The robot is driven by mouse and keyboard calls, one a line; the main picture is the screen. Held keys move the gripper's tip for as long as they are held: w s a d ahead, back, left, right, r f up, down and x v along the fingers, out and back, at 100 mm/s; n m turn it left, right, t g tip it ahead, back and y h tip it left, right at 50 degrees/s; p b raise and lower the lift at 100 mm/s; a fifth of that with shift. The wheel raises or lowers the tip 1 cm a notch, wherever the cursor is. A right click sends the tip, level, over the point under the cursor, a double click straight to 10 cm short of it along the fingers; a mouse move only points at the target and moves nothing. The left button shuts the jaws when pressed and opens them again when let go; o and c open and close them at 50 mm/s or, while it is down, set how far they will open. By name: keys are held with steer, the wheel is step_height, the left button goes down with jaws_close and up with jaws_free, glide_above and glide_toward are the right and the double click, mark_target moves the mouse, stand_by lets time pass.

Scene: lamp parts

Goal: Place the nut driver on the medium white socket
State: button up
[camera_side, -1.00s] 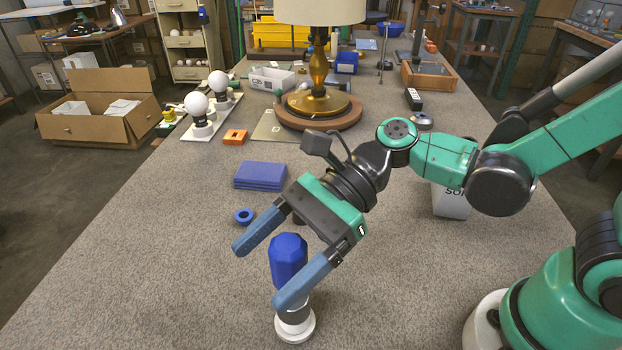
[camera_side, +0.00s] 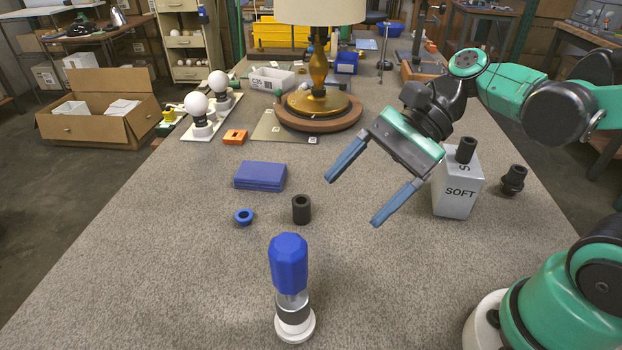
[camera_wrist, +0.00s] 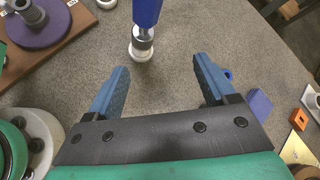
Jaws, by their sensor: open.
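The nut driver (camera_side: 289,262) has a blue faceted handle and a silver lower end. It stands upright on a white round socket (camera_side: 295,327) with a dark collar, near the front of the table. In the wrist view the nut driver (camera_wrist: 146,14) stands above the white socket base (camera_wrist: 141,52), beyond the fingertips. My gripper (camera_side: 362,192) is open and empty, its blue fingers spread wide. It is in the air to the right of the nut driver and apart from it. The wrist view also shows the open fingers (camera_wrist: 160,72) with nothing between them.
A white box marked SOFT (camera_side: 455,190) stands right of my gripper. A black cylinder (camera_side: 301,209), a blue ring (camera_side: 243,216) and a blue flat box (camera_side: 260,176) lie behind the nut driver. A lamp (camera_side: 318,100) stands further back. The left front table is clear.

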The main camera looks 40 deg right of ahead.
steer(key=w+d+f+n+t+h, duration=0.1)
steer(key=d+n+t+h, duration=0.1)
steer(key=d+n+h, duration=0.2)
steer(key=w+d+f+n+t+h, duration=0.1)
steer(key=d+n+h, duration=0.4)
steer(key=n, duration=0.5)
steer(key=w+t+h, duration=0.1)
steer(key=t, duration=0.1)
steer(key=shift+w+f+n+t, duration=0.2)
steer(key=shift+w+n+t, duration=0.1)
steer(key=shift+n, duration=0.1)
